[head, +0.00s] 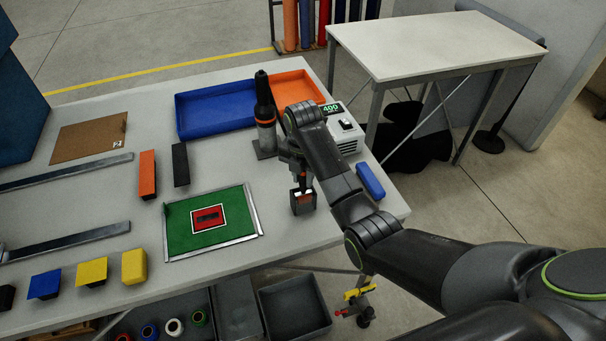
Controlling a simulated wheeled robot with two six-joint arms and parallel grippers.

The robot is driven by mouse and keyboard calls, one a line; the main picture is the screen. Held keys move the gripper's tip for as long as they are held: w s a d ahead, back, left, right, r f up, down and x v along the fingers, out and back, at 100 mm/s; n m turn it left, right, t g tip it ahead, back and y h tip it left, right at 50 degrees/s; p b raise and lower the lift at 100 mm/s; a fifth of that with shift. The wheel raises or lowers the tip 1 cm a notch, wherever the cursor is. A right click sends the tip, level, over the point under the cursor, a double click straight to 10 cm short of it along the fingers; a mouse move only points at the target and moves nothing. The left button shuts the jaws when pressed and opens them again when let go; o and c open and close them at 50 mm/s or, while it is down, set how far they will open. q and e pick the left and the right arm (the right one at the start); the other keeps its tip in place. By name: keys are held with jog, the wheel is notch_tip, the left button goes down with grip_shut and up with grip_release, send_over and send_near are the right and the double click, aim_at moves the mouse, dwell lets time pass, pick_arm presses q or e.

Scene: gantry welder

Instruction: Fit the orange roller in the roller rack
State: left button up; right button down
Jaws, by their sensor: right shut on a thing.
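My right gripper (303,203) points down over the table, right of the green mat. It is shut on a small, mostly hidden thing. Bits of orange show around the fingers, but I cannot tell whether this is the orange roller. A rack (275,30) of upright coloured rolls stands on the floor at the top of the view. It has an orange roll (291,22), with blue and red ones beside it. I cannot tell whether this is the roller rack. My left gripper is not in view.
The table holds a green mat (185,236), orange block (147,172), black block (180,166), blue tray (215,110), orange tray (296,86) and dark bottle-like tool (264,105). A white box (345,128) and blue block (370,181) lie right. Another table (430,45) stands behind.

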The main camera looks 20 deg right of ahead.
aim_at(303, 193)
jog(key=shift+f+b, duration=0.65)
jog(key=shift+f, duration=0.9)
jog(key=c, duration=1.1)
grip_release()
